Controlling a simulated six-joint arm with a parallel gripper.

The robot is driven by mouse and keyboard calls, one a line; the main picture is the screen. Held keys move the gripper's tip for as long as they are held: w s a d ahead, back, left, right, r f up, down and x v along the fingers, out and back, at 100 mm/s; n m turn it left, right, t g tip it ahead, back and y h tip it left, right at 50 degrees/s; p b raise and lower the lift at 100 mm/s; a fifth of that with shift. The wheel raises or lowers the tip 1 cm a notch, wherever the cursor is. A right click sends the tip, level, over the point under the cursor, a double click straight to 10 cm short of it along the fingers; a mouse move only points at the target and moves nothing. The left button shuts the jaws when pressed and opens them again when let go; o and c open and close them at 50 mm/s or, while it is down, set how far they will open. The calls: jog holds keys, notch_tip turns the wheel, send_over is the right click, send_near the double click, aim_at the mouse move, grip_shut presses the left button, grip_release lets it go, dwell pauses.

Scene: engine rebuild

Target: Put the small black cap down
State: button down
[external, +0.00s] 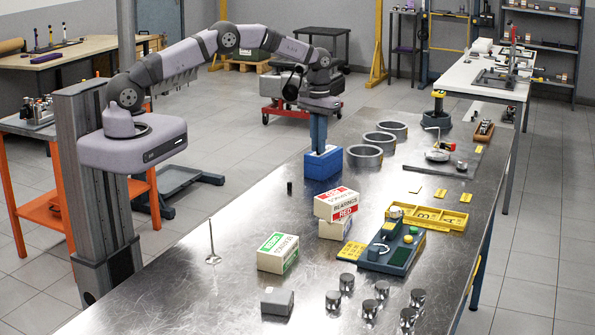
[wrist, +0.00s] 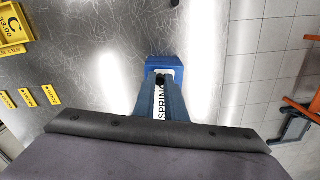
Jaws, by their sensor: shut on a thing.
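My gripper (external: 319,150) points straight down over a blue box (external: 323,166) near the table's left edge. In the wrist view its two blue-grey fingers (wrist: 161,84) are closed around a small black round piece, which looks like the small black cap (wrist: 160,79). The cap is at the fingertips, over the box's white label, which reads "SPRING". The blue box (wrist: 157,62) shows around the tips. In the external view the fingers hide the cap, and I cannot tell whether it touches the box.
A small black cylinder (external: 289,187) stands alone in front of the blue box. Metal rings (external: 363,155) lie right of the box, and bearing boxes (external: 336,205) stand in front. A valve (external: 212,243) stands further left. Bare metal tabletop lies between the valve and the black cylinder.

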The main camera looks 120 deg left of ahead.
jog(key=shift+f, duration=0.25)
jog(key=c, duration=1.8)
grip_release()
jog(key=shift+r, duration=0.1)
notch_tip(320, 180, up, 12)
jog(key=b, duration=0.2)
jog(key=shift+r, duration=0.15)
